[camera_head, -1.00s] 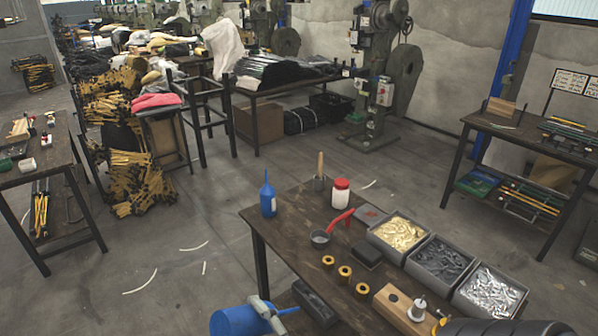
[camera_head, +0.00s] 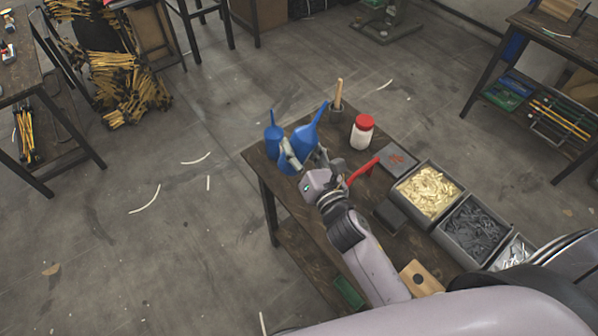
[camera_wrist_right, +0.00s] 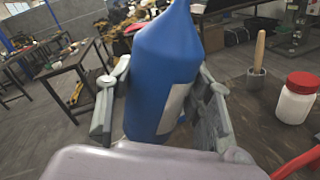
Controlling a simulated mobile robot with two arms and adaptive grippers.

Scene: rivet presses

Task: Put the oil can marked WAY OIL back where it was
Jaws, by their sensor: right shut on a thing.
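My right gripper (camera_head: 290,154) is shut on a blue oil can (camera_head: 304,137) at the far left corner of the workbench. The held can leans, its spout up and to the right in the head view. In the right wrist view the can (camera_wrist_right: 163,62) is between both fingers, with a pale label whose text I cannot read. I cannot tell whether its base touches the bench. A second blue oil can (camera_head: 272,141) stands upright just left of it, close by. My left gripper is not in view.
A mortar with pestle (camera_head: 337,101), red-lidded jar (camera_head: 361,133) and red-handled tool (camera_head: 363,171) are right of the held can. Bins of brass (camera_head: 428,190) and dark parts (camera_head: 472,232) line the bench's right. Open floor lies beyond the left edge.

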